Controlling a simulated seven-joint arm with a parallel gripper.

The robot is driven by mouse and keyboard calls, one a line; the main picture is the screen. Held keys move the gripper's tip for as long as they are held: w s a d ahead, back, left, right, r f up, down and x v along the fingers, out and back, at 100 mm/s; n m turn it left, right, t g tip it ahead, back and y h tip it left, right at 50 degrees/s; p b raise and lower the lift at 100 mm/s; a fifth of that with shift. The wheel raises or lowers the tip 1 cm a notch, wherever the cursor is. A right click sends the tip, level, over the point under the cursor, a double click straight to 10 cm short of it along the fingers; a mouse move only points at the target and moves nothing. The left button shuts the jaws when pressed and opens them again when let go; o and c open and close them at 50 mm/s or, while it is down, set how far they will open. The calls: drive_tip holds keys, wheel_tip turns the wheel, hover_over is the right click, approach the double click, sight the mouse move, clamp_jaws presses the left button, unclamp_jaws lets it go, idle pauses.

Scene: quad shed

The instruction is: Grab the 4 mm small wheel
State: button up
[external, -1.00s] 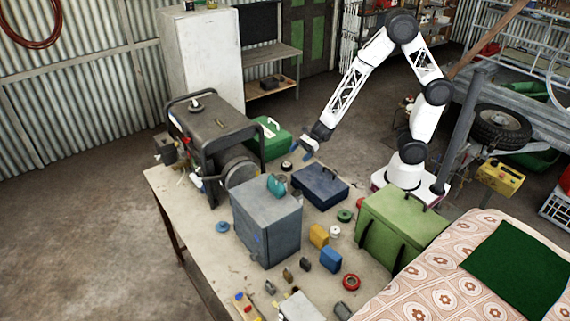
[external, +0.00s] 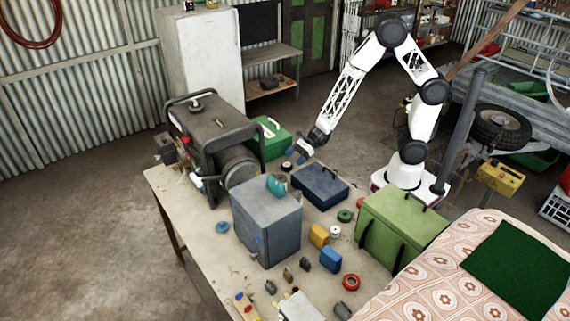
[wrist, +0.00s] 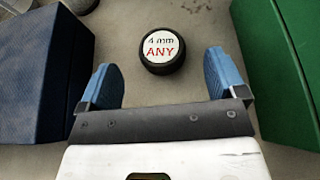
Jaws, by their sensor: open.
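The small wheel (wrist: 162,50) is a black disc with a white top that reads "4 mm ANY". In the wrist view it lies on the table just beyond my fingertips, roughly centred between them and apart from both. In the external view the wheel (external: 287,165) is a small dark disc at the far side of the table. My gripper (wrist: 160,82) is open and empty, with its two blue fingers on either side. In the external view my gripper (external: 297,157) is low over the table, close to the wheel.
A blue toolbox (external: 320,188) stands close on one side of the gripper and a green box (external: 270,140) on the other. The generator (external: 215,145) stands left of them. A grey metal box (external: 266,225) is nearer the camera. Bare tabletop (wrist: 205,22) surrounds the wheel.

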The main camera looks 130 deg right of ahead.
sight(287, 164)
drive_tip(key=shift+w, duration=0.15)
drive_tip(key=shift+x, duration=2.55)
drive_tip(key=shift+f, duration=0.2)
drive_tip(key=shift+c, duration=0.5)
drive_tip(key=c, duration=0.9)
